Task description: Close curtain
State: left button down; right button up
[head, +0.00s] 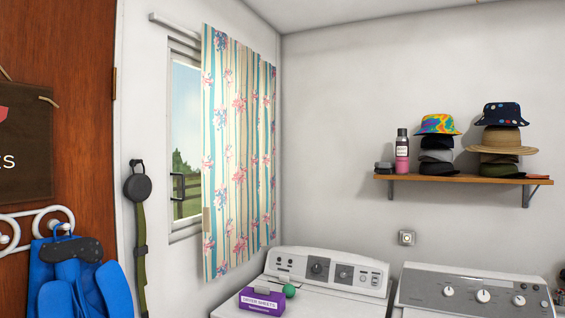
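A striped floral curtain (238,150) hangs from a white rod (174,24) on the left wall. It is bunched toward the right end of the rod and covers the right part of the window (186,140). The left part of the window is uncovered and shows sky, trees and a fence. A small tan tab (206,221) sits on the curtain's lower left edge. Neither gripper shows in the head view.
Two white machines (325,262) (480,292) stand below, with a purple box (262,301) and a green ball (289,291) on the left one. A shelf (462,179) holds several hats. A brown door (85,120) with blue hanging items (75,280) is at left.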

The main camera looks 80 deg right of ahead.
aim_at(231, 69)
jog(key=z, duration=2.5)
jog(key=i+l+z, duration=0.15)
jog(key=i, duration=0.15)
